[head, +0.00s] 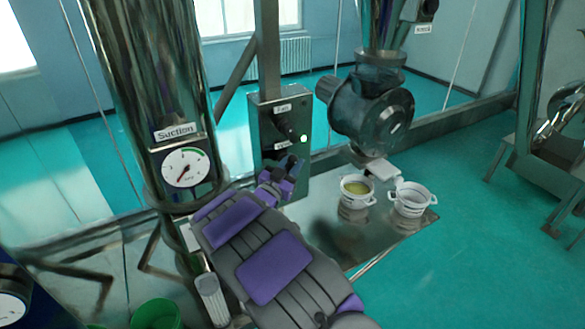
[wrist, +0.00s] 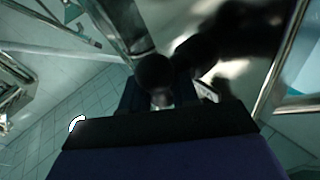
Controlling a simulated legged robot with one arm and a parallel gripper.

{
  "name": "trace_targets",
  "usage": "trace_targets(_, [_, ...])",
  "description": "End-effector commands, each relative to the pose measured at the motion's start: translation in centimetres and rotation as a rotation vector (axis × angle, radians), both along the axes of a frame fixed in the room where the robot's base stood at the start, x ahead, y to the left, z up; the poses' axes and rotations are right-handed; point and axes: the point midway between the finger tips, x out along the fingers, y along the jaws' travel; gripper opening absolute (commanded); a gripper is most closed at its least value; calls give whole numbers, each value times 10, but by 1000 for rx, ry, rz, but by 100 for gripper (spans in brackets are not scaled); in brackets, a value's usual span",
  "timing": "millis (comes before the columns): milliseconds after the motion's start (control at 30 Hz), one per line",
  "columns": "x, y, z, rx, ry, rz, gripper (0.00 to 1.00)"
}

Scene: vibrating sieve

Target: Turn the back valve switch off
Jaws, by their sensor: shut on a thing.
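A grey control box (head: 268,108) stands behind my arm in the head view. My gripper (head: 285,172) is in front of the lower part of the box and hides what is there. In the wrist view my gripper (wrist: 158,98) is shut on a dark round knob (wrist: 154,72), which sits between the fingers. I cannot tell which switch it is or which way it is turned.
A suction column with a gauge (head: 185,167) stands left of my arm. A dark motor-like housing (head: 372,110) hangs to the right of the box. Two white pots, one with yellowish content (head: 357,188) and one beside it (head: 411,199), stand on a metal plate (head: 335,240). Green floor is open at right.

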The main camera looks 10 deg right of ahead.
Motion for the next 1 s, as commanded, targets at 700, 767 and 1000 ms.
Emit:
trace_targets(700, [0, 1, -8, -608, -190, 1, 0])
trace_targets(767, [0, 2, -8, -647, -203, 0, 0])
trace_targets(1000, [0, 3, -7, -757, -239, 1, 0])
